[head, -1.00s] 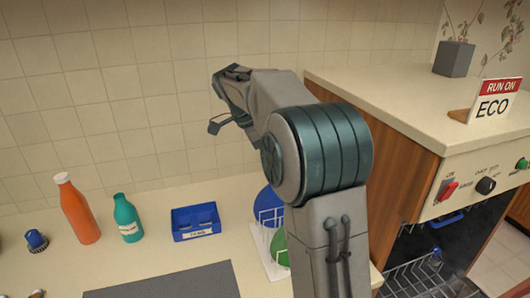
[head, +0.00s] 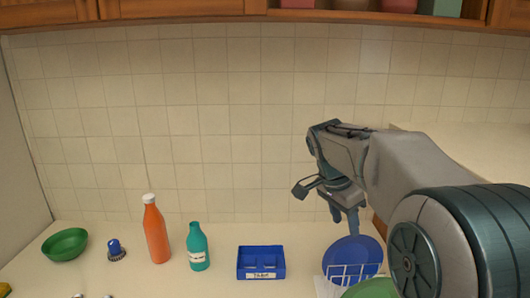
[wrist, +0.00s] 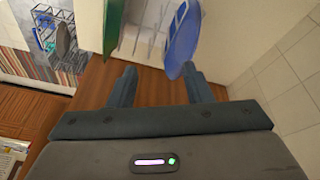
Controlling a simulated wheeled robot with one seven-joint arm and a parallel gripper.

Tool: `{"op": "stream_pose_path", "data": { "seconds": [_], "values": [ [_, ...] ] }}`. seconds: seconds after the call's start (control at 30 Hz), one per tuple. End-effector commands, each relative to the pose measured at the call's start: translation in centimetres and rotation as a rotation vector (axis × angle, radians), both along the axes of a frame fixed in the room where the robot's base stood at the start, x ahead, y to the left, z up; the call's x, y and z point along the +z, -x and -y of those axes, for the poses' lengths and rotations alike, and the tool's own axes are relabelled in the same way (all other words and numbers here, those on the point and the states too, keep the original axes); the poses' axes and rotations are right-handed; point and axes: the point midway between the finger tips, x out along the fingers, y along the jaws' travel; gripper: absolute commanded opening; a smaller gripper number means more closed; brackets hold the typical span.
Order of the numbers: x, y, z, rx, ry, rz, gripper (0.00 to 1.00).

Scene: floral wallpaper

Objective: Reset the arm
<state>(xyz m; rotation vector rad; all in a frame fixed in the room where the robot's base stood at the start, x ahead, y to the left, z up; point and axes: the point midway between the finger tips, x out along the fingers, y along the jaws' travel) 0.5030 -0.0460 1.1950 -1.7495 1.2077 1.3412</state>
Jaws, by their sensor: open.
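My gripper (head: 345,217) is raised in front of the tiled wall, above the blue plate (head: 352,256) in the white dish rack (head: 350,272). In the wrist view my gripper (wrist: 160,82) has its two fingers spread apart with nothing between them. Beyond the fingers, the wrist view shows the blue plate (wrist: 183,40), part of the rack and a green plate edge. The jaws are open and empty.
Wooden cabinets (head: 180,8) hang above.

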Motion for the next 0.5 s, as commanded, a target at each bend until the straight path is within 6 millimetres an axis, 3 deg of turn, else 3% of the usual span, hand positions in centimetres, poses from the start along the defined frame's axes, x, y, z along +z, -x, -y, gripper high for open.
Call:
{"op": "stream_pose_path", "data": {
  "seconds": [0.03,0.27,0.5],
  "values": [
    [-0.1,2.0,-0.4,0.086,-0.016,-0.008,0.45],
    [-2.4,9.8,-2.1,0.518,-0.071,-0.031,0.45],
    [-6.3,17.3,-3.7,0.927,-0.081,-0.009,0.45]
  ]
}}
